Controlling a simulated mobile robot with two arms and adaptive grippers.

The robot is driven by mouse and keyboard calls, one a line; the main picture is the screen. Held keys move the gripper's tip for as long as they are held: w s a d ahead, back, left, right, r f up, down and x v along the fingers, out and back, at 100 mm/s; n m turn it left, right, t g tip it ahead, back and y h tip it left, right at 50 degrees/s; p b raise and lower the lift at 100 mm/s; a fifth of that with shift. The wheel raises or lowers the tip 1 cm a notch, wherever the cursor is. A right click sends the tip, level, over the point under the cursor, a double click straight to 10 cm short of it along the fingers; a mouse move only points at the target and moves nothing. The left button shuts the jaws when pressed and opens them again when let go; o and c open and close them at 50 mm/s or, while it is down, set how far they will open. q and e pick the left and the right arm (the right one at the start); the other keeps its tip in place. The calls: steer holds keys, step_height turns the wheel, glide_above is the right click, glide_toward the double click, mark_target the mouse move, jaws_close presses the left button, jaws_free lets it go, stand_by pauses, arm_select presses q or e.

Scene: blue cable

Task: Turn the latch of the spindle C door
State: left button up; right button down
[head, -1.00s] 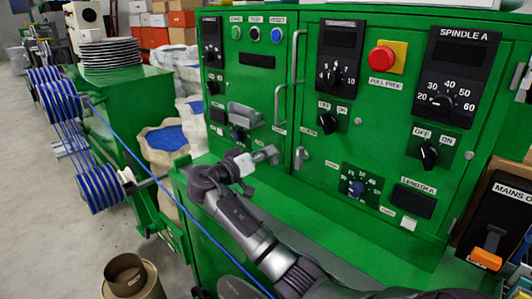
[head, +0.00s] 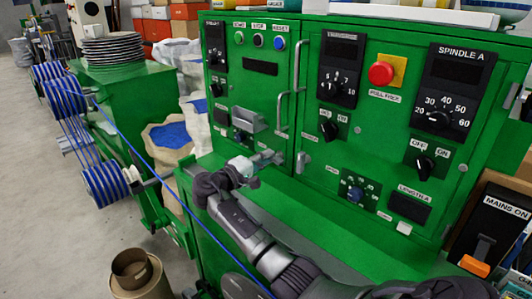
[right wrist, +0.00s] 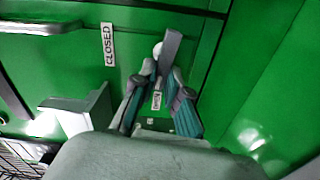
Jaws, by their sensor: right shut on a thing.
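The green control cabinet (head: 320,190) fills the middle and right of the head view. Its left door carries a small "SPINDLE" panel (head: 215,45); the letter is too small to read. My right gripper (head: 268,158) is at the lower right edge of this door. In the right wrist view its two fingers (right wrist: 160,95) are shut on a grey latch lever (right wrist: 171,50) with a round pivot. A "CLOSED" label (right wrist: 108,45) is left of the latch, and a smaller label (right wrist: 156,100) shows between the fingers. My left gripper is out of view.
Another latch (head: 303,161) stands just right of the gripper. A door handle (head: 283,108) rises above it, and a grey bracket (head: 247,119) juts out to the left. A blue cable (head: 150,160) runs diagonally from the spools (head: 105,185) past my right arm.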

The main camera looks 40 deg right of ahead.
steer(key=shift+f+n+p, duration=0.1)
steer(key=shift+n+p, duration=0.45)
steer(key=shift+n, duration=0.45)
steer(key=shift+f, duration=0.1)
steer(key=c, duration=1.2)
jaws_free()
steer(key=shift+a, duration=0.1)
steer(key=a, duration=0.8)
steer(key=s+a, duration=0.1)
steer(key=a, duration=0.2)
steer(key=shift+a, duration=0.4)
